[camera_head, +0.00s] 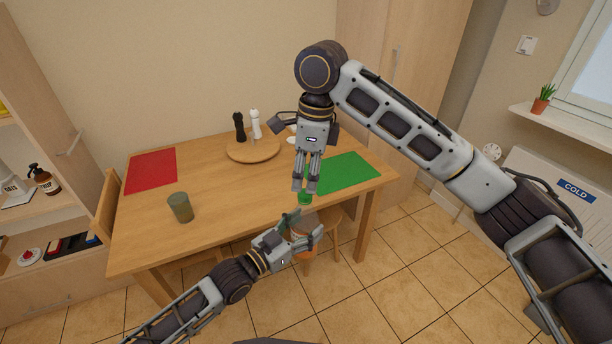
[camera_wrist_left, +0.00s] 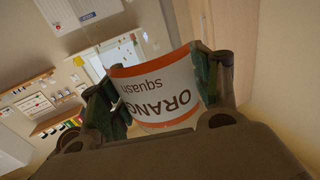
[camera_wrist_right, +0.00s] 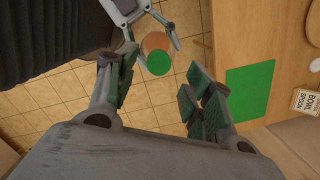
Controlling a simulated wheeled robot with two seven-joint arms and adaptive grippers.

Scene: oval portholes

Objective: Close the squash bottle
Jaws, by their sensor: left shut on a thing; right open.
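My left gripper (camera_head: 302,228) is shut on the squash bottle (camera_head: 304,247), holding it in the air in front of the table's near edge. In the left wrist view the bottle's white and orange label (camera_wrist_left: 160,90) shows between the fingers, reading "ORANGE squash" upside down. A green cap (camera_head: 305,198) is at the bottle's top; in the right wrist view the round cap (camera_wrist_right: 159,64) covers part of the orange bottle (camera_wrist_right: 157,41). My right gripper (camera_head: 306,187) points down just above the cap, open, its fingers either side. I cannot tell how tightly the cap sits.
The wooden table (camera_head: 222,190) bears a tumbler (camera_head: 180,207), a red mat (camera_head: 151,170), a green mat (camera_head: 348,174) and a round board (camera_head: 250,155) with two mills. A stool (camera_head: 331,218) stands under the near edge. Shelves (camera_head: 60,215) stand at the left.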

